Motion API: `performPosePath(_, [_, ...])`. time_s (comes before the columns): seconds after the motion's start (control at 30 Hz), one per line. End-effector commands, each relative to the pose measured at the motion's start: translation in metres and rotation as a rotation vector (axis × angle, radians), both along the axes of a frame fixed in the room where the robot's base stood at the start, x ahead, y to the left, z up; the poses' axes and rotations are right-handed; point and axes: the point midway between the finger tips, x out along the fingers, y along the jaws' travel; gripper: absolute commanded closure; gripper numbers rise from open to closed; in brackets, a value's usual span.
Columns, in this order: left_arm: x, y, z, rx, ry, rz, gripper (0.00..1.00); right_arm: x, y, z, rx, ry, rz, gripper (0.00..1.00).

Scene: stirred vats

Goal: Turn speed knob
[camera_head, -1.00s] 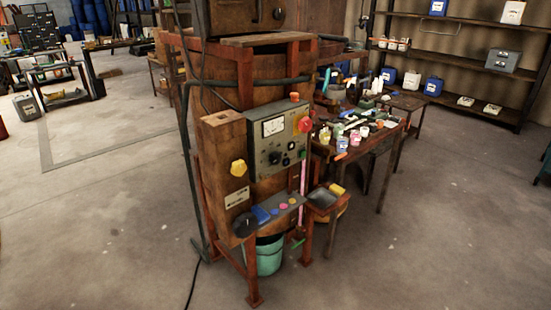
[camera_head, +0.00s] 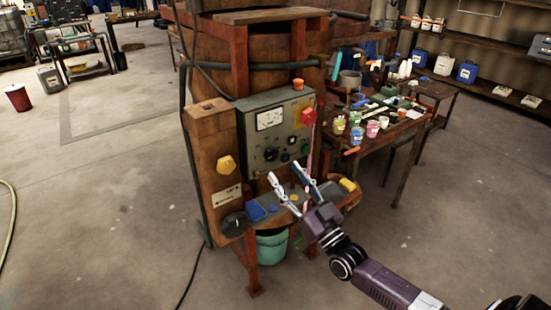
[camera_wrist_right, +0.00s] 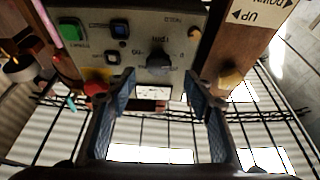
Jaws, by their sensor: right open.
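A grey control panel (camera_head: 262,132) is fixed to the rusty vat frame, with a white meter and several knobs and buttons. A black round knob (camera_head: 270,154) sits below the meter; in the right wrist view the dark knob (camera_wrist_right: 159,58) lies ahead between the fingers, near upside-down lettering. My right gripper (camera_head: 287,173) is open and empty, in front of and below the panel. In the right wrist view its fingers (camera_wrist_right: 158,88) stand apart and do not visibly touch the knob. My left gripper is not in view.
A red knob (camera_head: 308,116) is at the panel's right edge and a yellow knob (camera_head: 227,164) on the post to its left. A shelf with coloured items (camera_head: 274,208) juts out below. A cluttered table (camera_head: 408,131) stands to the right. Floor in front is open.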

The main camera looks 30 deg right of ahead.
Motion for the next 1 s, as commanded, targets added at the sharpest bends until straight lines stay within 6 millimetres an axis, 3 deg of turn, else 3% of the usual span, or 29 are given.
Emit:
performPosePath(0.33, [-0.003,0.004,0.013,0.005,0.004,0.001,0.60,0.043,0.006,0.019,0.000,0.002,0.000,0.53])
performPosePath(0.77, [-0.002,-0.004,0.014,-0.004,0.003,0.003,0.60,0.052,0.008,0.020,-0.001,0.004,0.000,0.53])
performPosePath(1.0, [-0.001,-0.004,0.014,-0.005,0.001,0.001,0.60,0.051,0.008,0.020,-0.001,0.004,0.000,0.78])
